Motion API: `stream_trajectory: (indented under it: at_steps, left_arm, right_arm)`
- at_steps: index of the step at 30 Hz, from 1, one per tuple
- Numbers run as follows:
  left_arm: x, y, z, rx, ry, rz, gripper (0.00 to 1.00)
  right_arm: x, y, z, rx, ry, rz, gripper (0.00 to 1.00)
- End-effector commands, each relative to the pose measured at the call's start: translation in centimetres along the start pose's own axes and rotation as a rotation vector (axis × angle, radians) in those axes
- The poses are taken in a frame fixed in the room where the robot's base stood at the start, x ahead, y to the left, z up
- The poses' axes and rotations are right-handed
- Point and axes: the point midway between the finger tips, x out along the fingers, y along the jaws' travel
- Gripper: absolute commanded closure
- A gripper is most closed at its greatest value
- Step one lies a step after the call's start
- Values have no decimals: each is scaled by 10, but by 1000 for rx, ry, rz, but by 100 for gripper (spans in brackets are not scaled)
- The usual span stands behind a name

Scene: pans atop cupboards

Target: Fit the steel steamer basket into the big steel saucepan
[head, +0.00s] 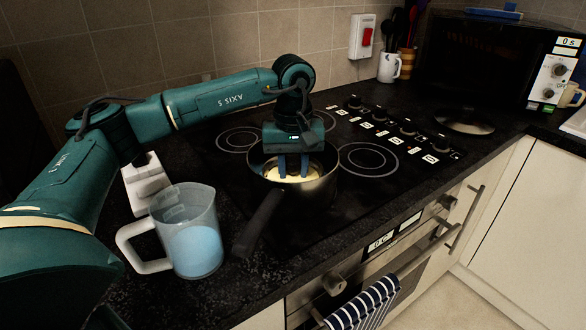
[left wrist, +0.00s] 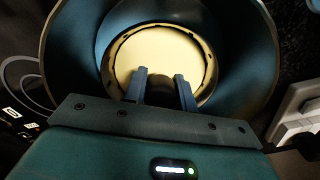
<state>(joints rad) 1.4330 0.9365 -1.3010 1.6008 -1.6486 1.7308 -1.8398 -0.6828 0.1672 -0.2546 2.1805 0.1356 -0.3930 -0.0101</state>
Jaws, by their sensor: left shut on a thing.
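The steel saucepan (head: 318,192) stands on the hob near its front left, its dark handle pointing toward the front left. In the left wrist view the pan's wall (left wrist: 70,45) surrounds a round, pale yellowish disc with small dark slots around its rim, which looks like the steamer basket (left wrist: 155,48). It also shows inside the pan in the head view (head: 300,179). My left gripper (head: 293,174) points down into the pan, its fingers at the basket. It is shut on the basket; the exact grip point is hard to see. My right gripper is out of view.
A clear measuring jug (head: 188,215) with blue contents stands left of the pan, near the pan handle (head: 262,222). A white socket block (head: 145,183) is behind it. Hob knobs (head: 381,117), a mug (head: 389,67) and a microwave (head: 485,60) are farther back. The right hob is clear.

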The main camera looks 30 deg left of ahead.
Motion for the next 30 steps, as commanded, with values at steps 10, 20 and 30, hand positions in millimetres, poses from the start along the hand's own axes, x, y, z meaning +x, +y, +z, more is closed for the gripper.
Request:
stream_trajectory:
  at_steps: [10, 20, 30]
  left_arm:
    - [2, 0, 0, 0, 1, 1, 54]
    - [2, 0, 0, 0, 0, -1, 48]
    - [-52, 1, 0, 0, 3, 3, 48]
  right_arm:
    - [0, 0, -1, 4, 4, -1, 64]
    - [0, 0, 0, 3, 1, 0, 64]
    - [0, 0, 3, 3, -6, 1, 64]
